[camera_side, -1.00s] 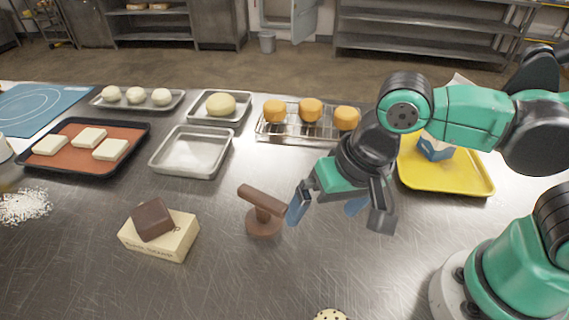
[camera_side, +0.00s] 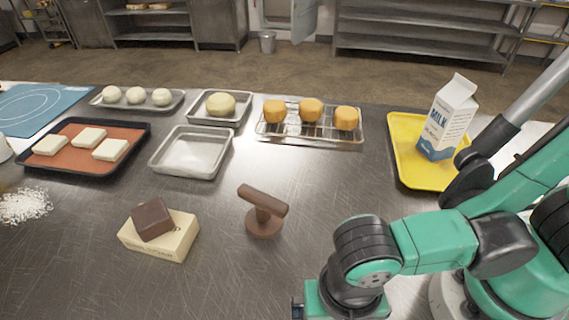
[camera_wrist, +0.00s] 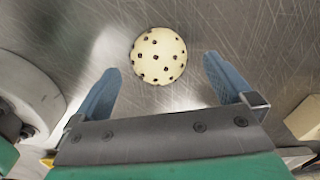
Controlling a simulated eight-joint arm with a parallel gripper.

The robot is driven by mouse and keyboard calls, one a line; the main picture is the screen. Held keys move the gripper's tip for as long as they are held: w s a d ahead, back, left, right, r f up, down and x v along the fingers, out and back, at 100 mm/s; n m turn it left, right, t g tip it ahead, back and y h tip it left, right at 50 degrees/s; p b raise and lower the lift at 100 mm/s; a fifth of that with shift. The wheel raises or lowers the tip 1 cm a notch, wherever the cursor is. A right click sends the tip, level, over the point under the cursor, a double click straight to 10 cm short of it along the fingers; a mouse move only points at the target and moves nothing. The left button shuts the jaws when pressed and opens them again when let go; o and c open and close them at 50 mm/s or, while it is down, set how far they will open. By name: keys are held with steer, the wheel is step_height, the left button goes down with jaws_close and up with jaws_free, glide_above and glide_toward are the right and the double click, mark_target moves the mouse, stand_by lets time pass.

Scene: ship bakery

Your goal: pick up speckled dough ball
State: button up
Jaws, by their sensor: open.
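The speckled dough ball (camera_wrist: 159,56) is round and cream with dark dots. In the wrist view it lies on the steel table just beyond my gripper (camera_wrist: 166,76), roughly centred between its two blue fingers. The fingers are apart with nothing held between them. In the side view my gripper body (camera_side: 322,300) is at the bottom edge, with its fingers cut off by the frame. The dough ball does not show in the side view now.
A brown wooden press (camera_side: 263,210) and a butter block (camera_side: 163,238) with a brown piece on top stand nearby. A milk carton (camera_side: 446,120) stands on a yellow tray (camera_side: 408,172). Trays and a rack (camera_side: 312,133) line the back. Open table lies around the press.

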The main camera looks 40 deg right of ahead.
steer(key=shift+f, duration=0.55)
steer(key=c, duration=1.3)
